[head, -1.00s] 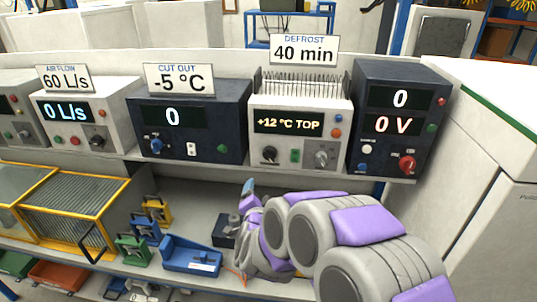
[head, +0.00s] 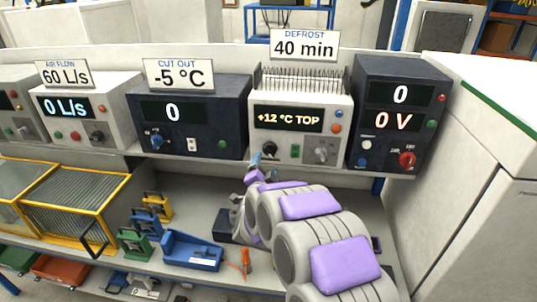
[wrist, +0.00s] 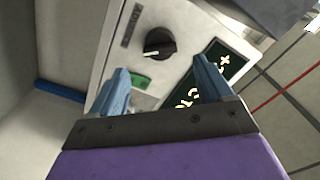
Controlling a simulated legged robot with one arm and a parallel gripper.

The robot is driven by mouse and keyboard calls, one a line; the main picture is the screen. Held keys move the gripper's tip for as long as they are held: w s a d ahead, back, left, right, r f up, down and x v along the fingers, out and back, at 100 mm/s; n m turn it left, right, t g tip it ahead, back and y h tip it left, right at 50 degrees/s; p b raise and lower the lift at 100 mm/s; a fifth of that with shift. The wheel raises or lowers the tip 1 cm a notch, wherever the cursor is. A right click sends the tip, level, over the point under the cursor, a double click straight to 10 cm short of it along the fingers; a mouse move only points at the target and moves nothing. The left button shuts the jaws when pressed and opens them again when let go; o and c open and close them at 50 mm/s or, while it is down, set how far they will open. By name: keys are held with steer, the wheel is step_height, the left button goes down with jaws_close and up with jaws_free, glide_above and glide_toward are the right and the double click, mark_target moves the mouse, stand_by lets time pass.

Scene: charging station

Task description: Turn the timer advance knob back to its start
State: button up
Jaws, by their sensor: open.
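The white defrost unit (head: 290,95) stands on the shelf, its display reading +12 °C TOP. A black knob (head: 270,148) is at its lower left, partly behind my gripper. A grey knob (head: 321,151) is at its lower right. In the wrist view the black knob (wrist: 159,43) shows a white pointer mark, beyond and between my fingertips. My gripper (wrist: 160,66) is open and empty, apart from the knob. In the head view my gripper (head: 256,163) is just below and left of that knob.
A green switch (head: 295,153) sits beside the black knob. A dark unit reading 0 V (head: 392,135) stands to the right, and the dark cut-out unit (head: 190,115) to the left. The shelf's front edge (head: 345,174) runs beneath the units.

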mark_target(269, 154)
steer(key=w, duration=0.8)
steer(key=shift+w+d+f, duration=0.1)
steer(key=shift+d, duration=0.1)
steer(key=c, duration=1)
